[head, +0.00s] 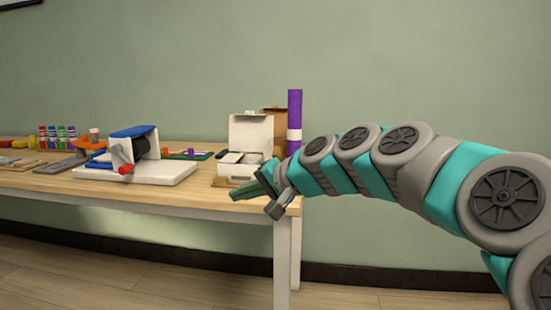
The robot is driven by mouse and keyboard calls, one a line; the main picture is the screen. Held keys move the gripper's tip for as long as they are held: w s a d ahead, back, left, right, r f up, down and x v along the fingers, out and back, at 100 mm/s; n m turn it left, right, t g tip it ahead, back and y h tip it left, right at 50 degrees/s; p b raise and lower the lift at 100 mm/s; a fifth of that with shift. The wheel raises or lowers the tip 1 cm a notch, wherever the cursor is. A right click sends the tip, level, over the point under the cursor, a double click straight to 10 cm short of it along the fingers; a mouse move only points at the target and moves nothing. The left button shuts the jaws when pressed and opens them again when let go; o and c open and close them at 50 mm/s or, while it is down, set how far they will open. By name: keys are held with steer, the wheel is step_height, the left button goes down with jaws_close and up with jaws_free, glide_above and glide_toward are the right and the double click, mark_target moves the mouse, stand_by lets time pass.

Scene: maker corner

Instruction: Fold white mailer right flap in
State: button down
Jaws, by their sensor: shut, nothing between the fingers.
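The white mailer (249,134) is an open box near the right end of the table, with its tall lid standing up at the back. Dark and white items show inside its low front part. Its right side is partly hidden behind my gripper and arm, so I cannot make out the right flap clearly. My gripper (236,194) is shut and empty. In the picture it lies just in front of and below the box's right front, over the table's front edge. I cannot tell whether it touches the box.
A purple cylinder (295,108) with a white band stands behind the box, beside a brown cardboard box (274,119). A blue and white machine (135,150) on a white base (165,173) stands to the left. Several markers (57,135) stand farther left. The wooden table (150,193) ends just right of the box.

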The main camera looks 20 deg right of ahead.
steer(key=w+d+r+m+t+h+b, duration=0.1)
steer(key=w+d+r+m+t+h, duration=0.15)
steer(key=d, duration=0.75)
steer(key=w+d+r+m+t+h+b, duration=0.1)
steer(key=d+r+m+t, duration=0.25)
steer(key=d, duration=0.75)
glide_toward(268, 143)
steer(key=w+d, duration=0.2)
steer(key=w, duration=0.1)
steer(key=shift+m, duration=0.4)
steer(key=w+a, duration=0.1)
steer(key=w+a+b, duration=0.1)
steer(key=a, duration=0.1)
steer(key=shift+w+f, duration=0.25)
steer(key=shift+f, duration=0.05)
steer(key=shift+r, duration=0.1)
